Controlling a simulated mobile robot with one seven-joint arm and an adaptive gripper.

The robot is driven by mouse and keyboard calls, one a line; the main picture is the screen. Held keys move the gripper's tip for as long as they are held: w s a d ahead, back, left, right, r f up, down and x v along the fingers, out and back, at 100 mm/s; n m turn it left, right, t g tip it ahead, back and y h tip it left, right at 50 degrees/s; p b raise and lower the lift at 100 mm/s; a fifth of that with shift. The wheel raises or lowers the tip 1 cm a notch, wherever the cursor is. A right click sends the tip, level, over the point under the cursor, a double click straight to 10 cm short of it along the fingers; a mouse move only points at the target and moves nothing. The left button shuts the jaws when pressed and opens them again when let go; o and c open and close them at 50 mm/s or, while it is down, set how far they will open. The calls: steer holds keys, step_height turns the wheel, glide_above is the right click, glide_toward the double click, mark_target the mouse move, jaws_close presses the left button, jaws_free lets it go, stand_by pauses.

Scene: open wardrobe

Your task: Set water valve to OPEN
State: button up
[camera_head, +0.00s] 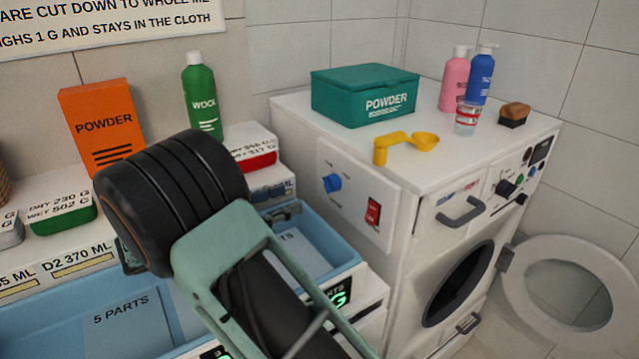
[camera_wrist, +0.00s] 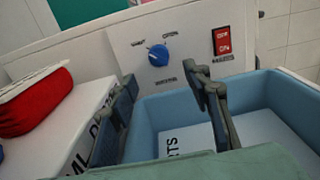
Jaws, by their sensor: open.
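The water valve looks to be the blue knob (camera_head: 332,182) on the white panel (camera_head: 352,222) on the side of the washing machine. In the wrist view the knob (camera_wrist: 158,55) is straight ahead, with small labels around it, too blurred to read surely. A pale mark on the knob appears to point up-left. My gripper (camera_wrist: 167,90) is open and empty, its dark fingers apart, short of the knob and not touching it. In the head view my wrist hides most of the fingers.
A red rocker switch (camera_head: 373,211) sits right of the knob. A blue basin (camera_wrist: 262,100) lies below the fingers. A red cloth (camera_wrist: 34,102) on a white block stands at left. A green powder box (camera_head: 365,95) and yellow scoop (camera_head: 405,143) are on the washer top.

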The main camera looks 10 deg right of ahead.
mark_target(325, 185)
steer(key=b+x, duration=0.1)
steer(key=x, duration=0.9)
steer(key=shift+w+d, duration=0.2)
steer(key=shift+w, duration=0.05)
steer(key=c, duration=1.1)
